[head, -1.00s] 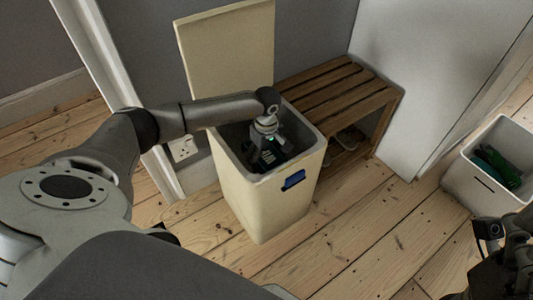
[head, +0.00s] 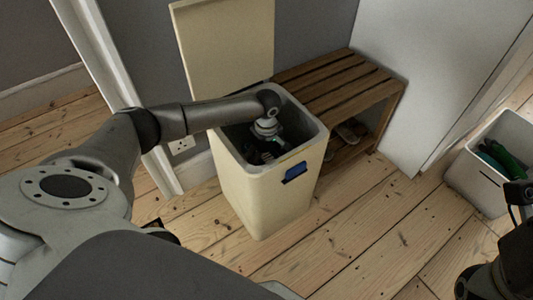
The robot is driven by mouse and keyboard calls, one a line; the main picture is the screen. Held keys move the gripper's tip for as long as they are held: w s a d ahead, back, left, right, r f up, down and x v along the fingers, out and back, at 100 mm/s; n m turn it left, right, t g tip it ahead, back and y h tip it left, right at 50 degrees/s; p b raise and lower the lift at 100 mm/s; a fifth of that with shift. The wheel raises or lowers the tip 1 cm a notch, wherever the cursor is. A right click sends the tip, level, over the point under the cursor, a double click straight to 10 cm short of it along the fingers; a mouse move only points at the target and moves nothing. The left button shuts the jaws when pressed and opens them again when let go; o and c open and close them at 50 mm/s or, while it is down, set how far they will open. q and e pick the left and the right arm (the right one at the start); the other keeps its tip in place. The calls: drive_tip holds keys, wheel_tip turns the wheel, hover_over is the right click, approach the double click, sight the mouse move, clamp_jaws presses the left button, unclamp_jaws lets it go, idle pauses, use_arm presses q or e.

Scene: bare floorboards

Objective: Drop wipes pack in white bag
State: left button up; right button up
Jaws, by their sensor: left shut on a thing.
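My left gripper (head: 268,148) is down inside the tall cream bin (head: 262,203), whose lid (head: 225,45) stands open against the wall. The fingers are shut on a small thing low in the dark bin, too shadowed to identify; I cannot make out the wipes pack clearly. No white bag can be told apart in the view. Part of my right arm (head: 507,260) shows at the lower right edge; its fingers cannot be made out.
A slatted wooden bench (head: 335,88) with shoes (head: 350,131) beneath stands right of the bin. A pale panel (head: 415,70) stands beyond it. A white-grey crate (head: 477,185) with green things (head: 503,158) is at the right. The floorboards in front are clear.

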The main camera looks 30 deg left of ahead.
use_arm(q)
drive_tip(key=o, duration=0.9)
wheel_tip(320, 180, up, 12)
idle(0.5)
